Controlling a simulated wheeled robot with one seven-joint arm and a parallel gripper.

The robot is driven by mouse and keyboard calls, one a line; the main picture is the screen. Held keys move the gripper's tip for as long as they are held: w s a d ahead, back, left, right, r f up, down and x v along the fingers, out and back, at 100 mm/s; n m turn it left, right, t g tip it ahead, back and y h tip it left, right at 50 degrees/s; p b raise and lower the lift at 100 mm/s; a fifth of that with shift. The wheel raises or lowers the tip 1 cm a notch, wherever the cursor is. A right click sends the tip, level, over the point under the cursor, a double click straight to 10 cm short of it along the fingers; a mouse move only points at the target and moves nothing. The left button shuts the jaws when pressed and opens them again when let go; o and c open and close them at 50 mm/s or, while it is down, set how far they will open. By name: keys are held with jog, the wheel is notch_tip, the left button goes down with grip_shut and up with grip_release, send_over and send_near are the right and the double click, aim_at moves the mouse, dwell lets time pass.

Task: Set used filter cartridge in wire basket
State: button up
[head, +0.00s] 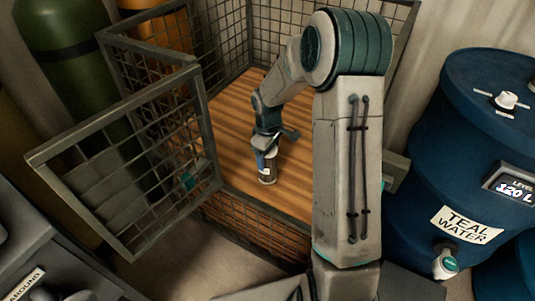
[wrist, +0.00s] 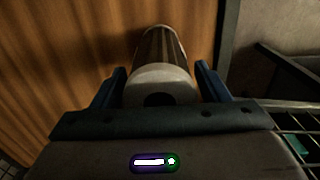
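In the wrist view the cartridge (wrist: 160,82) shows a pale end cap with a dark central hole and a brown pleated body. The wire basket (head: 183,103) has mesh walls, a wooden floor and an open mesh door at left. The cartridge is over the floor near the front edge; I cannot tell whether its bottom touches.
The basket's wooden floor (head: 228,115) is otherwise bare where visible. The open door (head: 125,165) swings out to the left front. A blue teal water drum (head: 440,150) stands at right. A green cylinder (head: 65,45) stands at back left. A grey labelled unit (head: 40,255) is at lower left.

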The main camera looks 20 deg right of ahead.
jog(key=shift+o, duration=0.4)
jog(key=shift+r, duration=0.15)
notch_tip(320, 180, up, 11)
jog(key=p, duration=0.3)
jog(key=shift+r, duration=0.2)
jog(key=shift+s+r, duration=0.2)
jog(key=shift+r, duration=0.3)
jog(key=s+r+m, duration=0.3)
jog(key=s+m, duration=0.1)
jog(key=s, duration=0.7)
jog(key=s+a+r+m+t, duration=0.1)
jog(key=s+r+m, duration=0.2)
jog(key=s, duration=0.9)
jog(key=shift+r+m+t, duration=0.3)
jog(key=shift+m, duration=0.7)
